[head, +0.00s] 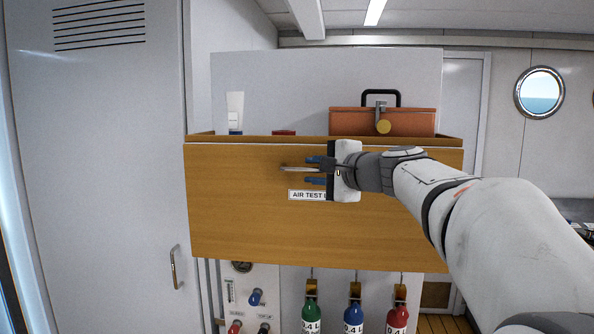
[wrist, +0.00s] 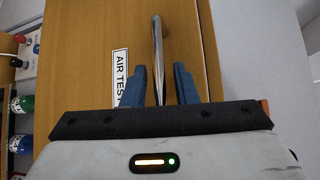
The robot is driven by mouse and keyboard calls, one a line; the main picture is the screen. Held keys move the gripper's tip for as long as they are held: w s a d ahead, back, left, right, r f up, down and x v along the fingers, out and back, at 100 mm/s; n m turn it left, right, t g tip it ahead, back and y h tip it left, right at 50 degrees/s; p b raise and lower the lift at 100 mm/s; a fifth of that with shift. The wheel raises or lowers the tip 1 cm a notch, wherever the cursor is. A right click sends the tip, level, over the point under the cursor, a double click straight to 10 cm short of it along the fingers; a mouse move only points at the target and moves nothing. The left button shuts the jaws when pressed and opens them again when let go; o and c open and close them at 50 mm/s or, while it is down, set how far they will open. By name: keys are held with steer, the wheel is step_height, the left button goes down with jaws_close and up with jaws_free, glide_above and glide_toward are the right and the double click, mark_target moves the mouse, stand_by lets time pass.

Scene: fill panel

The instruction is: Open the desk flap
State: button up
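The desk flap (head: 240,200) is a wide wooden front panel, upright, with an "AIR TEST" label (head: 307,195) partly hidden by my gripper. It also fills the middle of the wrist view (wrist: 90,85). A metal bar handle (head: 291,168) sits on the flap above the label and shows in the wrist view (wrist: 157,50). My gripper (head: 308,170) is in front of the flap at the handle. In the wrist view its two blue fingers (wrist: 161,85) stand on either side of the bar, with a gap visible on both sides.
An orange-brown case (head: 350,122) and a white tube (head: 235,108) stand on top behind the flap. Below hang green (head: 310,318), blue (head: 353,320) and red (head: 397,319) bottles. A grey locker door (head: 100,170) stands at left.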

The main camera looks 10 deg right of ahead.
jaws_close()
steer(key=shift+f, duration=0.1)
stand_by(0.3)
